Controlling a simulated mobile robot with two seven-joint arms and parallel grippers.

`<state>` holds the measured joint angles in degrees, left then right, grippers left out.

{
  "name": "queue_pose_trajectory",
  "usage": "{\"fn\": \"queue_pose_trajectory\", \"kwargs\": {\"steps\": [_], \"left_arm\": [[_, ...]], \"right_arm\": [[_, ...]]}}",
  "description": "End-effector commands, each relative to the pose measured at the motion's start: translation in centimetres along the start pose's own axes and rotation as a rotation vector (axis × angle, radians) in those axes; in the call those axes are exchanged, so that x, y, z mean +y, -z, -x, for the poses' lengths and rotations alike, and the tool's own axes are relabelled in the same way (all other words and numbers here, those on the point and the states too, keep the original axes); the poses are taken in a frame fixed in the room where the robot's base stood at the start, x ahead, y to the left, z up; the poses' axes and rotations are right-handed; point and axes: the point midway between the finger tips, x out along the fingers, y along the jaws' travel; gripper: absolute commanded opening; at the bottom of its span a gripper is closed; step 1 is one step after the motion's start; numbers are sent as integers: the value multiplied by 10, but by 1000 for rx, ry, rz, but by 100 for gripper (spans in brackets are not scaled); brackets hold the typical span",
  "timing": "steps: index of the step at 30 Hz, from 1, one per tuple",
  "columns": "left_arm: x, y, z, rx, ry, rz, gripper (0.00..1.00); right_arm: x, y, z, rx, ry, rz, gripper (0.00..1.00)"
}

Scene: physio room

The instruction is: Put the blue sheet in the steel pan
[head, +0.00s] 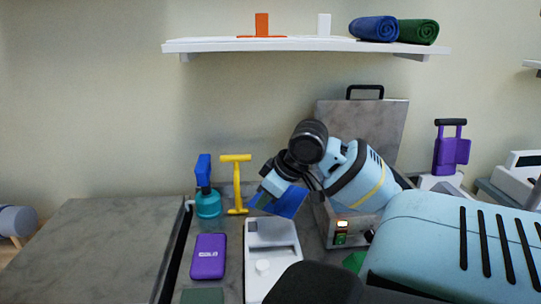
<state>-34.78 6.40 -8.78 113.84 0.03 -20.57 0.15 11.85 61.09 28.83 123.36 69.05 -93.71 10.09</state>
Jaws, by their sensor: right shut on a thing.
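A blue sheet (291,203) hangs tilted at the fingers of my right gripper (268,193), which is shut on it. The sheet is above the counter, just behind the white device, and partly hidden by the gripper. A steel unit (342,216) with a lit green switch stands to the right of the sheet. Its grey lid (362,125) with a black handle is raised behind it. This looks like the steel pan, but my right arm covers its opening, so I cannot see inside. My left gripper is not in view.
A blue spray bottle (207,200), a yellow T-shaped tool (237,184), a purple case (209,257) and a white device (271,250) crowd the counter. A purple-handled item (451,150) stands at right. A shelf (300,45) holds rolled towels. The left tabletop (95,245) is clear.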

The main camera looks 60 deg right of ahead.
Motion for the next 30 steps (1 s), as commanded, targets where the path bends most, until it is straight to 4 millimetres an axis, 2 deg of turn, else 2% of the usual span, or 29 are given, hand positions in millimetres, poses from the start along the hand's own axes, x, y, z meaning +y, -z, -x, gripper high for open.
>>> {"fn": "queue_pose_trajectory", "kwargs": {"steps": [1,6,12,17,20,24,27,30], "left_arm": [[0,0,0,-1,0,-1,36],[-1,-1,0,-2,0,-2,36],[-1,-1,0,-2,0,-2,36],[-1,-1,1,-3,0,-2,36],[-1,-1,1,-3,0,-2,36],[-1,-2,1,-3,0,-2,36],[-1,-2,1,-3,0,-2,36],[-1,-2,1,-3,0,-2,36]], "right_arm": [[-12,3,-11,4,-8,-12,0],[-44,8,-44,5,-44,-74,0],[-78,16,-72,6,-85,-144,0],[-108,24,-87,8,-113,-194,0],[-134,31,-95,8,-118,-210,0],[-187,43,-103,7,-100,-188,0],[-217,48,-104,5,-86,-161,0],[-236,51,-104,2,-76,-139,0]]}}
